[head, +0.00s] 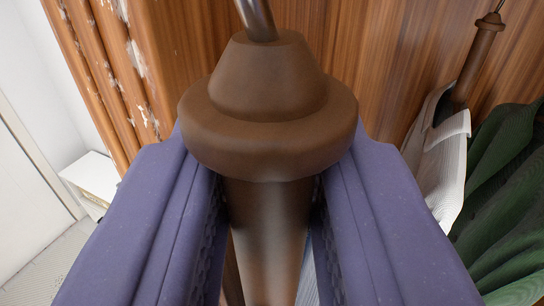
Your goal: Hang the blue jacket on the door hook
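My gripper (270,200) shows as two purple-blue fingers with ridged inner pads, one on each side of a brown wooden hanger neck (268,140). The fingers are closed against the neck, just below its wide collar. A metal hook stem (257,18) rises from the top of the neck and leaves the picture. A narrow strip of pale blue-grey cloth (308,268) shows low between the fingers; I cannot tell whether it is the blue jacket. The rest of the hanger and whatever hangs on it are hidden behind the fingers. No door hook is in view.
A wood-grain panel (390,60) stands close behind the hanger, with a chipped, ridged edge (112,60) at left. At right hang a white garment (440,150) on another hanger (477,50) and a green garment (505,205). A small white cabinet (92,180) and open floor lie at left.

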